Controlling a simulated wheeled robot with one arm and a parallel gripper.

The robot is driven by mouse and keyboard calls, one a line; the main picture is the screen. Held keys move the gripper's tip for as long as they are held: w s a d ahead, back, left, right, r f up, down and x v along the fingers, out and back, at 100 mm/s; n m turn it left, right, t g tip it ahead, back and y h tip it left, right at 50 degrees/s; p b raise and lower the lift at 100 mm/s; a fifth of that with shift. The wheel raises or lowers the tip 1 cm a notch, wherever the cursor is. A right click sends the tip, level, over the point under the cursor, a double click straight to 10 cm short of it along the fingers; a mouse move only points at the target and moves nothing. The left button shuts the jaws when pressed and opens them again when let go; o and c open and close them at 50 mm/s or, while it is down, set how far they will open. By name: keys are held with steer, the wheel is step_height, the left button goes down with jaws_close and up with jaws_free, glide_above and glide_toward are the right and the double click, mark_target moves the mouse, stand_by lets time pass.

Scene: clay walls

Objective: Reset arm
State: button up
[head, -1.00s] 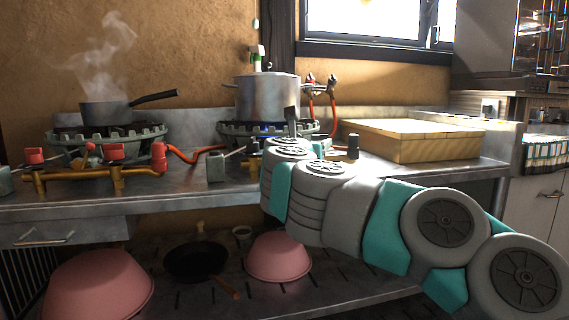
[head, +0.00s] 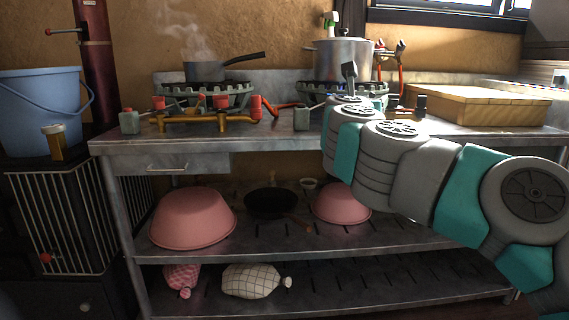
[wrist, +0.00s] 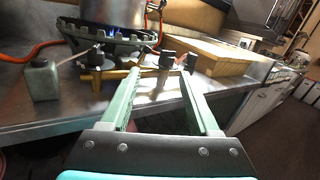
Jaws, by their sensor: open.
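My gripper (wrist: 160,85) is open and empty in the wrist view, its two green fingers spread apart above the metal counter (wrist: 60,122). A large pot (wrist: 112,12) on a burner stands beyond it, and a wooden board or box (wrist: 225,58) lies to its right. In the head view my arm reaches in from the right, bent over the front of the counter (head: 290,135). The gripper's end (head: 385,88) is partly hidden there behind my wrist, in front of the pot (head: 343,60).
A steaming pan (head: 205,71) sits on the left burner. Brass gas pipes (head: 205,123) run along the counter. A blue bucket (head: 40,110) stands at the far left. Pink bowls (head: 193,218) and a dark pan (head: 270,203) rest on the shelf below.

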steer(key=s+a+r+n+t+y, duration=0.2)
steer(key=s+a+r+n+y, duration=0.1)
steer(key=a+n+y, duration=0.45)
steer(key=s+a+r+n+t+y, duration=0.25)
steer(key=a+n+y, duration=0.25)
steer(key=a+n, duration=0.45)
steer(key=s+a+f+n+g+y, duration=0.2)
steer(key=s+a+f+n+g, duration=0.25)
steer(key=f+n, duration=0.3)
steer(key=s+a+f+n+g+y, duration=0.3)
steer(key=s+a+f+n+g, duration=0.1)
steer(key=s+f+n, duration=0.3)
steer(key=s+d+f+n+g+h, duration=0.25)
steer(key=s+d+f, duration=0.25)
steer(key=s+f, duration=0.3)
steer(key=s+d+f+n+g+h, duration=0.25)
steer(key=s+d+f+g, duration=0.2)
steer(key=f, duration=0.65)
steer(key=s+d+f+n+g+h, duration=0.25)
steer(key=s+d+f, duration=0.25)
steer(key=s+f, duration=0.3)
steer(key=s+d+f+g+h, duration=0.1)
steer(key=s+d+f+g, duration=0.45)
steer(key=s, duration=0.35)
step_height(320, 180, up, 15)
steer(key=s+d+p, duration=0.1)
steer(key=p, duration=1.3)
steer(key=shift+d+n+t+h, duration=0.15)
steer(key=shift+n+t+h, duration=0.15)
steer(key=shift+n, duration=0.1)
